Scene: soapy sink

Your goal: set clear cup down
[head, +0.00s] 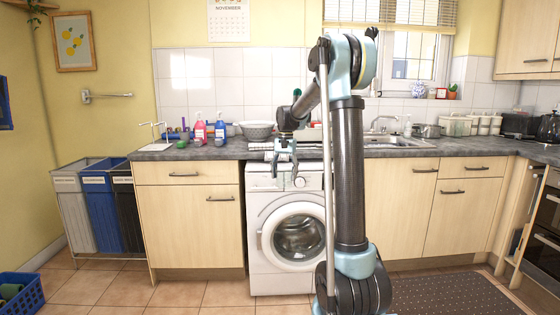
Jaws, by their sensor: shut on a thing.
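My gripper (285,175) hangs pointing down at the counter's front edge, before the top of the washing machine. It is shut on what seems to be the clear cup, which is see-through and hard to make out between the fingers; its outline and tilt cannot be told. The grey worktop (222,152) runs behind the gripper and to its left.
A grey bowl (257,131), a red bottle (200,131) and a blue bottle (220,130) stand at the back of the worktop. The washing machine (263,214) is below the gripper. The sink (388,142) lies right, partly behind my arm.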

